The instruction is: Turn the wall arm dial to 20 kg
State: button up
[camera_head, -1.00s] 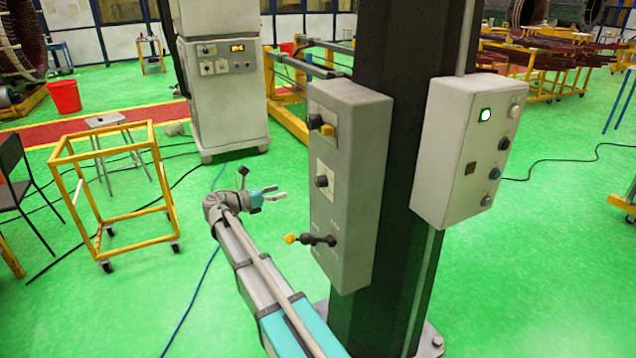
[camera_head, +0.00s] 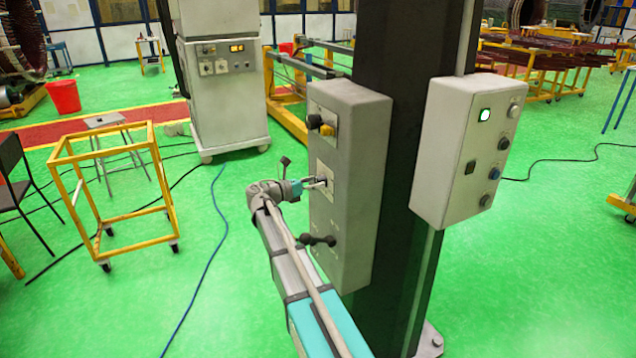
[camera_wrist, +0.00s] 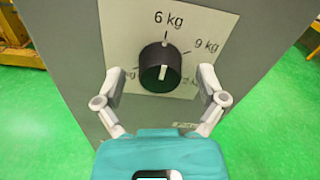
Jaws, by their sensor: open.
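The dial (camera_wrist: 160,67) is a round black knob on a pale label plate (camera_wrist: 125,22) on the grey wall box (camera_head: 355,130). In the wrist view "6 kg" shows above the knob and "9 kg" at upper right. Labels lower on both sides are partly covered by my fingers. A pale mark shows on the knob's lower face; I cannot tell for sure which label it points to. My gripper (camera_wrist: 158,84) is open, with one finger on each side of the knob and gaps visible. In the head view my gripper (camera_head: 318,184) is at the box's middle plate, partly hiding the dial.
A yellow-and-black switch (camera_head: 322,126) sits above the dial and a dark lever handle (camera_head: 318,240) below it. The box is on a dark column (camera_head: 400,230). Another control box (camera_head: 470,150) is on its right. A yellow frame cart (camera_head: 112,195) stands at left on open green floor.

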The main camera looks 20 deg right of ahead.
jog(key=shift+d, duration=0.4)
jog(key=c, duration=1.1)
